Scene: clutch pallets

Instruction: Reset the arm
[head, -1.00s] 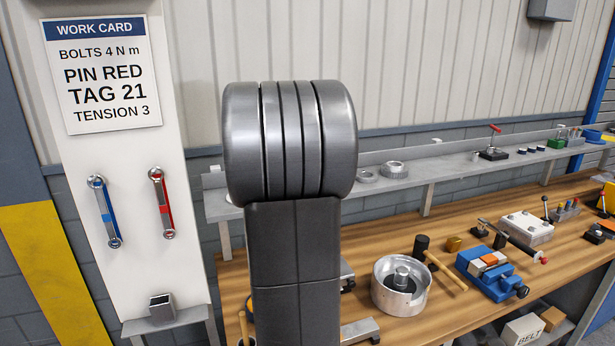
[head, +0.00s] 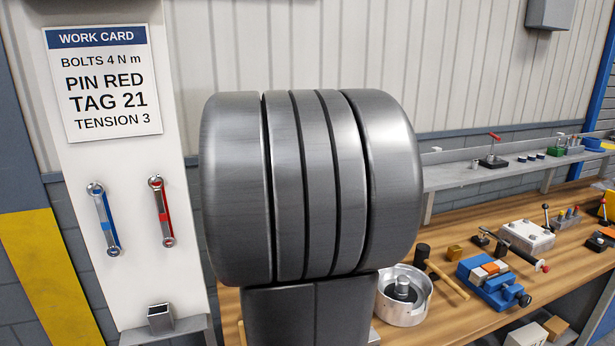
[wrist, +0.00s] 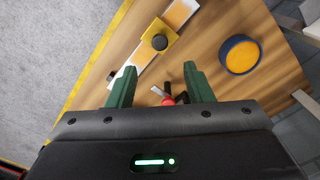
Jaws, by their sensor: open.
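My gripper (wrist: 157,88) shows in the wrist view with its two green fingers apart and nothing between the tips. It is above a wooden worktop (wrist: 215,25). A red-and-dark item (wrist: 168,100) is seen below, just behind the fingertips and partly hidden by the gripper body. My grey arm fills the middle of the head view and hides part of the bench there. The gripper itself is not seen in the head view.
In the wrist view, a yellow block with a black knob (wrist: 160,41) and a round blue-rimmed orange disc (wrist: 241,55) are on the worktop. The head view shows a work card (head: 101,84), two wrenches, a metal bowl (head: 404,300), a blue vise (head: 494,285) and a hammer (head: 447,281).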

